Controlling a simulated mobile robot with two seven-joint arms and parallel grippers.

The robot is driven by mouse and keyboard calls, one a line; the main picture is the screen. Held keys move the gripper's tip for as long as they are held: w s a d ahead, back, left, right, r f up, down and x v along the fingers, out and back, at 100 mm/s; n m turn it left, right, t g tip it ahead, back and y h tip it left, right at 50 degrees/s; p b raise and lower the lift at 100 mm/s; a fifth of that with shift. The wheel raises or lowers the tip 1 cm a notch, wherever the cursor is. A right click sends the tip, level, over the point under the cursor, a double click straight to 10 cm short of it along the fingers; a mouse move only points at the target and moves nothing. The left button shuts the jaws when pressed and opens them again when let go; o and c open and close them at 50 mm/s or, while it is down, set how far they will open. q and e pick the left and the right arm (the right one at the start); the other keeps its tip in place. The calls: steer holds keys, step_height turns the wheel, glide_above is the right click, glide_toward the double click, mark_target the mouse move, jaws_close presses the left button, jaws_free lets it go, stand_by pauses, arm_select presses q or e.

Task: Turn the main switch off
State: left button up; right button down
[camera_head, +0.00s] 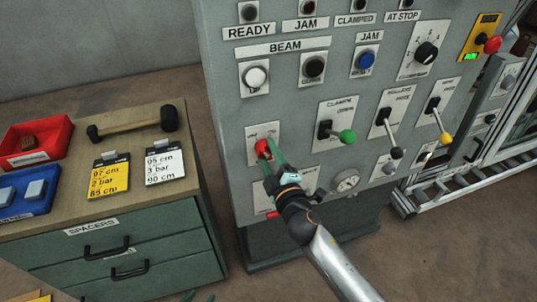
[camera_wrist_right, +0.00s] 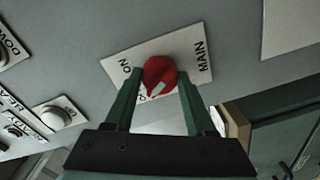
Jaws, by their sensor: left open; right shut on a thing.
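The main switch is a red rotary knob (camera_head: 263,147) on a white plate on the grey cabinet's lower left. In the right wrist view the red knob (camera_wrist_right: 160,75) sits on its plate (camera_wrist_right: 183,48), marked MAIN and ON. A pale pointer mark shows on the knob's lower face. My right gripper (camera_head: 269,150) has its green fingers on either side of the knob and is shut on it. The fingers (camera_wrist_right: 158,95) also flank it in the wrist view. My left gripper (camera_head: 200,297) shows only its fingertips at the bottom edge, apart and empty.
The cabinet face (camera_head: 225,110) carries several buttons and levers, including a green-knobbed lever (camera_head: 347,136) and a gauge (camera_head: 346,181) right of my right arm. A drawer bench (camera_head: 120,240) stands left, with a red tray (camera_head: 60,133), a blue tray (camera_head: 45,205) and a mallet (camera_head: 130,123).

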steer(key=shift+c, duration=1.2)
jaws_free()
steer(key=shift+s, duration=0.1)
steer(key=v, duration=1.2)
steer(key=shift+s+b, duration=0.2)
steer(key=shift+b, duration=0.1)
